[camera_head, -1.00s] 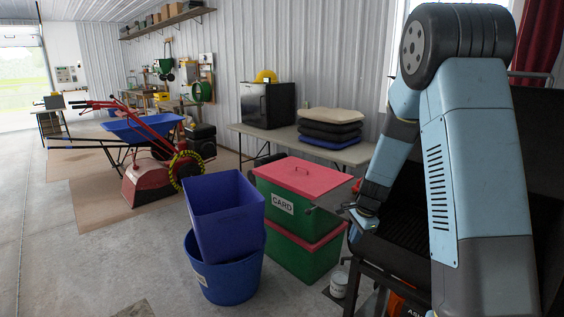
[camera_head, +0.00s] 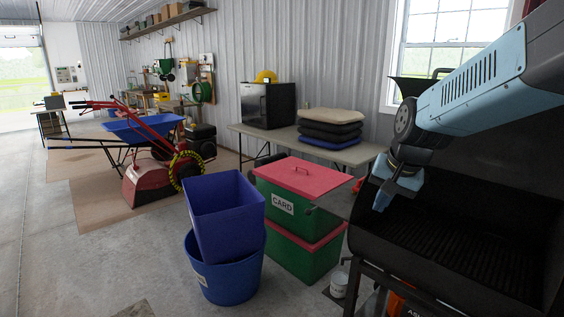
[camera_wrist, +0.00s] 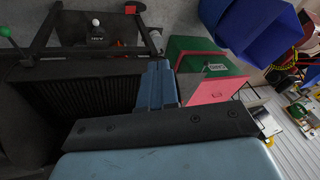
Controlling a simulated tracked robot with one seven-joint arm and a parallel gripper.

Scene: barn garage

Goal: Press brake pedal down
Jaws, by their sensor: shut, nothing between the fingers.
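I cannot make out a brake pedal in either view. My gripper (camera_head: 382,203) is shut and empty, pointing down in the head view, over the left end of the black open grill (camera_head: 460,245). In the wrist view my gripper's blue fingers (camera_wrist: 157,82) are together, with the grill's dark grate (camera_wrist: 105,95) to their left. A red machine with handlebars (camera_head: 150,185) stands on the floor at the left of the head view, far from my gripper; no pedal can be told on it.
Stacked green boxes with red lids (camera_head: 297,205) stand left of the grill. Blue bins (camera_head: 222,225) stand farther left. A table (camera_head: 350,152) with cushions and a black box is behind. A small can (camera_head: 339,284) is on the floor. Open concrete floor lies at the left.

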